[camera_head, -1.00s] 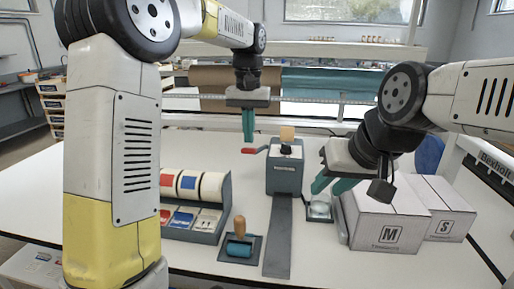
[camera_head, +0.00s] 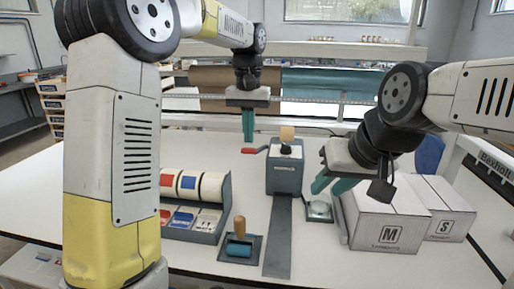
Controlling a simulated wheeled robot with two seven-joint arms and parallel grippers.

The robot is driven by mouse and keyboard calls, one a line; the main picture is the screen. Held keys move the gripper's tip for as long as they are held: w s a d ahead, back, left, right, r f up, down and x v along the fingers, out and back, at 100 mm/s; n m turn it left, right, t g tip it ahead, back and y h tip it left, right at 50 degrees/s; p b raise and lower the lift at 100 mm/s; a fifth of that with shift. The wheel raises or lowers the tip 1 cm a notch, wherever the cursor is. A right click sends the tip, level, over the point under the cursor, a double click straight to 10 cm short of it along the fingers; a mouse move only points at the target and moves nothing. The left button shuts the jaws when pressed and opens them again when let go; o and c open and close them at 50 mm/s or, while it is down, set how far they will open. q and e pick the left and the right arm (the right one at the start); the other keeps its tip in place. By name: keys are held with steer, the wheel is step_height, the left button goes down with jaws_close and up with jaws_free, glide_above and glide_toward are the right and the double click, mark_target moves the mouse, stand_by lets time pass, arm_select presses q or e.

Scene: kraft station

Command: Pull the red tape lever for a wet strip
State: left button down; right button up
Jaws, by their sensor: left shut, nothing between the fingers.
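The red tape lever (camera_head: 249,150) sticks out to the left from the top of the grey tape dispenser (camera_head: 284,178) in the middle of the table. A grey strip-like plate (camera_head: 278,240) runs from the dispenser toward me. My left gripper (camera_head: 248,139) points down with its green fingers shut and empty, just above and behind the red lever; I cannot tell whether it touches the lever. My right gripper (camera_head: 331,186) is at the right of the dispenser, its green fingers spread apart over a small round clear item (camera_head: 319,209) on a dark pad, seemingly empty.
A grey rack (camera_head: 224,210) with tape rolls and labels stands left of the dispenser. A teal roller with a wooden handle (camera_head: 239,229) lies on a dark pad in front. Boxes marked M (camera_head: 390,234) and S (camera_head: 446,226) stand at the right.

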arm_select(q)
steer(key=shift+f, duration=0.15)
steer(key=shift+f, duration=4.4)
steer(key=shift+r, duration=6.05)
